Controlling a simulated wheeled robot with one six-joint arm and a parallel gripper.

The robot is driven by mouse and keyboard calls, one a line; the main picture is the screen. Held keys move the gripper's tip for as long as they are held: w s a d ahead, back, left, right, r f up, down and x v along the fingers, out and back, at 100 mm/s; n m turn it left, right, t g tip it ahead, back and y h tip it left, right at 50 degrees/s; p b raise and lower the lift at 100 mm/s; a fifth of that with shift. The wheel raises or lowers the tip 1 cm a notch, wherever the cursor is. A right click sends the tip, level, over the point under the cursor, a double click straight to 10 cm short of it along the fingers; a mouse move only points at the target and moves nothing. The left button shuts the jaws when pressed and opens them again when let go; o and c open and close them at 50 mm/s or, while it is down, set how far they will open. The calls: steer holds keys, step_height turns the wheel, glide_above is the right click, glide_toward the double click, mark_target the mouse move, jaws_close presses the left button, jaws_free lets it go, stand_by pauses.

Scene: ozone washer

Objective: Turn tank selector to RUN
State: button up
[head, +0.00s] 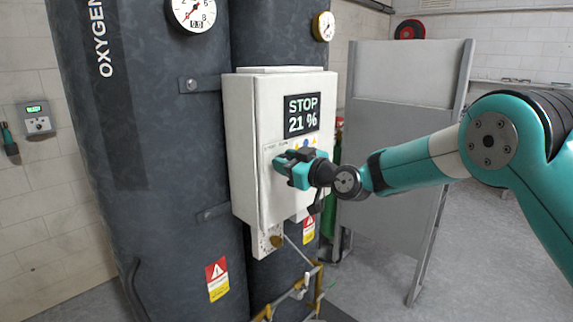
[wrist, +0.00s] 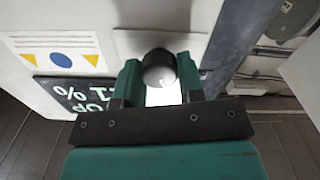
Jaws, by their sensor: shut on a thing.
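The tank selector is a dark round knob (wrist: 158,68) on the front of the white control box (head: 243,150). In the wrist view my gripper (wrist: 160,85) has its two teal fingers on either side of the knob, shut on it. In the head view my gripper (head: 292,166) is at the lower front of the box and hides the knob. The display (head: 301,114) above it reads "STOP 21 %". The knob's pointer and the position labels are not readable in either view.
Two dark tanks (head: 150,200) stand behind the box, one marked OXYGEN. Pressure gauges (head: 194,12) sit above. Pipes (head: 300,285) run below the box. A grey partition (head: 400,130) stands behind my arm. The floor at the right is clear.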

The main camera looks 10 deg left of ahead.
steer(key=shift+w+d+m+b, duration=0.1)
steer(key=shift+m+b, duration=1.45)
steer(key=shift+m, duration=1.25)
steer(key=shift+w+m+b, duration=0.1)
steer(key=shift+m+b, duration=1.4)
steer(key=shift+m, duration=1.3)
steer(key=o, duration=0.9)
steer(key=shift+s, duration=0.1)
steer(key=b+v, duration=0.7)
steer(key=v, duration=1)
steer(key=shift+s+d, duration=0.1)
steer(key=shift+d, duration=0.1)
